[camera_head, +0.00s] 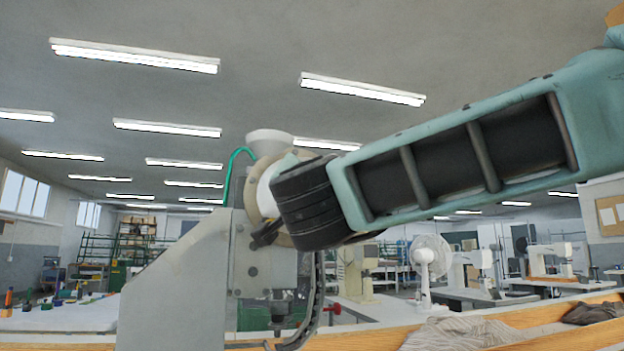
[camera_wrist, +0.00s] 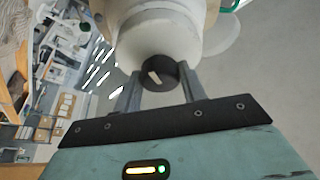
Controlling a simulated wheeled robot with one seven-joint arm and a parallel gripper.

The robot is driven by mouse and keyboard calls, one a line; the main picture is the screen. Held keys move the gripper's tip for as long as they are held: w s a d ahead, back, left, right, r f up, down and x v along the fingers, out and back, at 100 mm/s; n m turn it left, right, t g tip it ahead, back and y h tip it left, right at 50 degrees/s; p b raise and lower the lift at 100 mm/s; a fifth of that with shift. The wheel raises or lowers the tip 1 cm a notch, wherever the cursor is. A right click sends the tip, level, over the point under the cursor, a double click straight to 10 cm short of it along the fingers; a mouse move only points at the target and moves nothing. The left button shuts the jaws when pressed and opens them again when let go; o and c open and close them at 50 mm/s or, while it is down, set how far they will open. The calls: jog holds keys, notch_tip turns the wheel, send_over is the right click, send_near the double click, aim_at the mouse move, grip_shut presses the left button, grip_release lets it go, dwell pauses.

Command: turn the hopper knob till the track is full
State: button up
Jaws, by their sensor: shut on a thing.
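The eyelet press (camera_head: 185,285) stands in the middle of the head view, a tall grey machine. Its pale hopper (camera_head: 268,140) sits at the top, partly behind my arm, and shows large and white in the wrist view (camera_wrist: 160,32). The hopper knob (camera_wrist: 159,74) is round and black with a pale mark, and sits at the front of the hopper. My gripper (camera_wrist: 158,92) is shut on the knob, one finger at each side. In the head view my arm hides the knob and the fingers. The curved track (camera_head: 312,300) runs down the press; I cannot tell how full it is.
A green hose (camera_head: 233,160) curves beside the hopper. A red-handled part (camera_head: 332,309) sticks out at the press's right. Crumpled grey cloth (camera_head: 465,332) lies on the wooden bench at the lower right. A white fan (camera_head: 431,256) and sewing machines stand farther back.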

jog(key=m+h, duration=0.1)
jog(key=m, duration=0.1)
jog(key=m+g+p, duration=0.1)
jog(key=m, duration=0.1)
jog(key=m+h+p, duration=0.1)
jog(key=m, duration=0.2)
jog(key=shift+r+g+h, duration=0.25)
jog(key=shift+g+h, duration=0.05)
jog(key=shift+g, duration=0.1)
jog(key=shift+m, duration=0.3)
jog(key=o, duration=1)
jog(key=shift+a, duration=0.1)
jog(key=shift+s, duration=0.1)
jog(key=s+f, duration=0.1)
jog(key=s, duration=0.4)
jog(key=s+a, duration=0.1)
jog(key=s, duration=0.5)
jog(key=s+f+b, duration=0.1)
jog(key=s, duration=0.5)
jog(key=shift+a+f, duration=0.3)
